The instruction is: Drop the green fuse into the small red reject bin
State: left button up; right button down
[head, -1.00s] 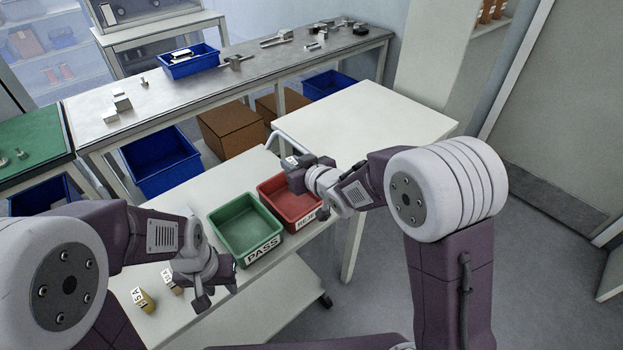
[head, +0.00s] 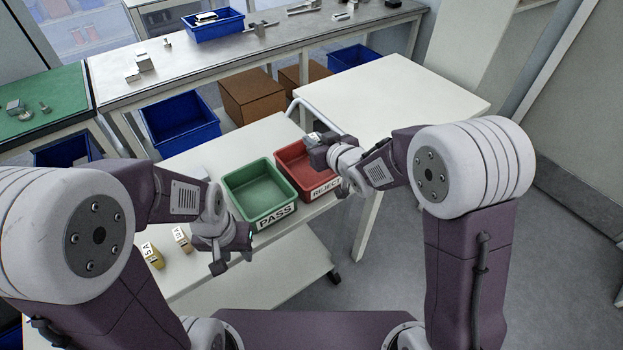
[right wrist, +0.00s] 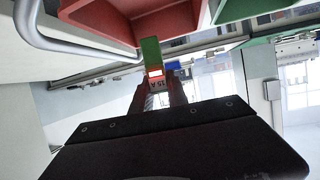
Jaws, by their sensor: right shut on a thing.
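My right gripper (head: 314,145) is at the far part of the red reject bin (head: 325,192), labelled REJECT. In the right wrist view, its fingers (right wrist: 160,92) are shut on the green fuse (right wrist: 151,52), which has a green end and a "15 A" label. The fuse shows in front of the red bin (right wrist: 110,22) there; I cannot tell its height over the rim. The bin looks empty where visible, its far part hidden by my gripper. My left gripper (head: 232,262) appears open and empty, in front of the green PASS bin (head: 262,208).
The green bin stands left of the red bin on a white cart (head: 205,165) with a grey handle (head: 318,112). Two labelled fuses (head: 152,255) (head: 182,238) stand on the cart's left part. A white table (head: 405,95) is behind on the right.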

jog(key=shift+f, duration=0.1)
jog(key=c, duration=1.2)
grip_release()
jog(key=v, duration=0.9)
jog(key=shift+p, duration=0.4)
jog(key=shift+d, duration=0.1)
